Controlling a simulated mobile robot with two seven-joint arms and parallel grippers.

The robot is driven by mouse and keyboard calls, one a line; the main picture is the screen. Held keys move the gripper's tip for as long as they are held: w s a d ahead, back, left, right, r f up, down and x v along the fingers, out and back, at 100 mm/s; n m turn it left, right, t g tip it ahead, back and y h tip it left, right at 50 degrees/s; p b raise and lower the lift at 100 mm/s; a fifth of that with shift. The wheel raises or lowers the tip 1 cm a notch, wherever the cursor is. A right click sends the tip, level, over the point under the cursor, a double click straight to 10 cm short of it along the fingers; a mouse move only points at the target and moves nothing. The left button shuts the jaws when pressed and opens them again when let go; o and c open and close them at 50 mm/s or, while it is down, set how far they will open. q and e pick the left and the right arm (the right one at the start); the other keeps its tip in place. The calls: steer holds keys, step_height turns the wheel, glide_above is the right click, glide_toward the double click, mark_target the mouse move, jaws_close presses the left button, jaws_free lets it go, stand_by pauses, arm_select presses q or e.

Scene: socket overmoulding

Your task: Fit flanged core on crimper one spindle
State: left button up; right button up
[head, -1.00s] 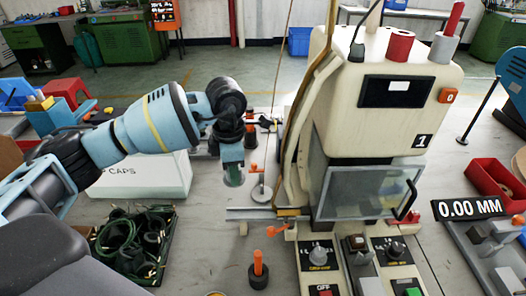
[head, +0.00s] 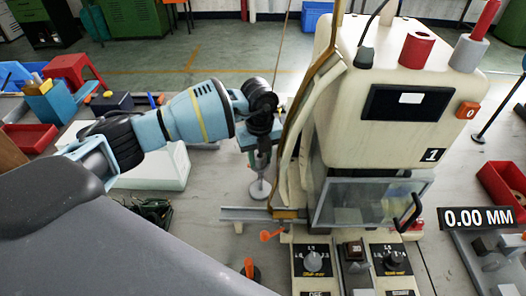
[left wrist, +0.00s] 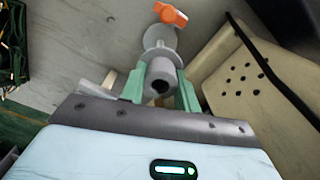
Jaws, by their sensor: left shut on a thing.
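My left gripper (head: 258,157) is at the left side of the machine marked 1 (head: 380,120), which I take as crimper one. Its green fingers (left wrist: 133,88) are shut on a grey tubular core (left wrist: 161,78) with a dark hole facing the wrist camera. A round grey metal disc (head: 259,189) lies below the gripper in the head view. A disc also shows beyond the core in the left wrist view (left wrist: 160,38); I cannot tell whether it is the core's own flange. Whether the core touches a spindle is hidden. My right gripper is not in view.
A grey rail (head: 240,213) and an orange lever (head: 271,236) stand just below the gripper. The crimper's clear guard (head: 365,205) is to the right. A white box (head: 170,165) is behind my left arm. Black-based orange peg (head: 250,269) stands near the front.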

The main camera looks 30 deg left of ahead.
mark_target(260, 167)
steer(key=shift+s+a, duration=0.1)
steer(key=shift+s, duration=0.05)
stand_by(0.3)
arm_select(q)
steer(key=shift+f, duration=2.05)
steer(key=shift+f+b, duration=0.45)
steer(key=shift+f, duration=0.45)
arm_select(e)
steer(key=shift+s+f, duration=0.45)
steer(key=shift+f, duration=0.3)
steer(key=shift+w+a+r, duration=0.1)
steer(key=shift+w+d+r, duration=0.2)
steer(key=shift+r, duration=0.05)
